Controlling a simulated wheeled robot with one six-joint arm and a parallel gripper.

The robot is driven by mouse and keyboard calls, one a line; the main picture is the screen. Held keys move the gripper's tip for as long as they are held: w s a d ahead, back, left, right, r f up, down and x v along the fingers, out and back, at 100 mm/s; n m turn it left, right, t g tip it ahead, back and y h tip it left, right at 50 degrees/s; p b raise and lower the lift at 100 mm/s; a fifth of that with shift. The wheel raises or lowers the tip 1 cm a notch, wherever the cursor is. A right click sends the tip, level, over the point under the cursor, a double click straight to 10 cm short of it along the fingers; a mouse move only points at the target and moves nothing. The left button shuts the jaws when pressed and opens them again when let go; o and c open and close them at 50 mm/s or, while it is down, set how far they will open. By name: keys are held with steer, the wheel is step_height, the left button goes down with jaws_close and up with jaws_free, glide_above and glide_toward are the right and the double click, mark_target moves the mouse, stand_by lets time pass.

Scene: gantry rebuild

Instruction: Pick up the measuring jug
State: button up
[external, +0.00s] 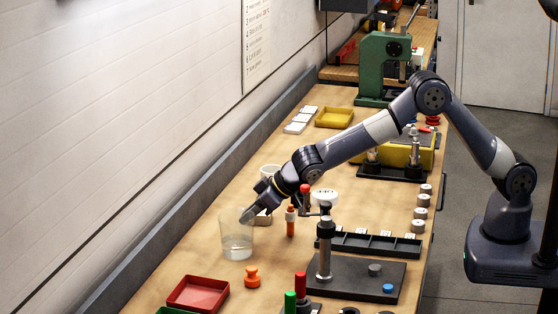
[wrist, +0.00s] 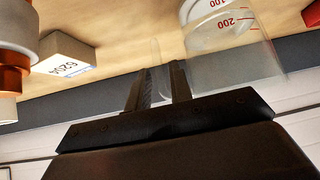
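The measuring jug (external: 237,243) is clear and stands upright on the bench, left of centre in the external view. In the wrist view its see-through body (wrist: 235,55) with red marks, 100 and 200, is at the upper right. My gripper (external: 247,214) reaches the jug's upper right side, pointing down and left. In the wrist view my gripper's fingers (wrist: 160,75) are close together, with a clear strip of the jug, seemingly its handle, filling the narrow gap. The jug's base appears to rest on the bench.
An orange-banded cylinder (external: 290,221) stands just right of my gripper, and a labelled white block (wrist: 65,52) lies near it. An orange knob (external: 252,277) and a red tray (external: 198,294) are in front. A black-based stand (external: 365,278) is at the right.

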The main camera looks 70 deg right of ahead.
jaws_close()
steer(key=shift+r, duration=0.1)
stand_by(0.7)
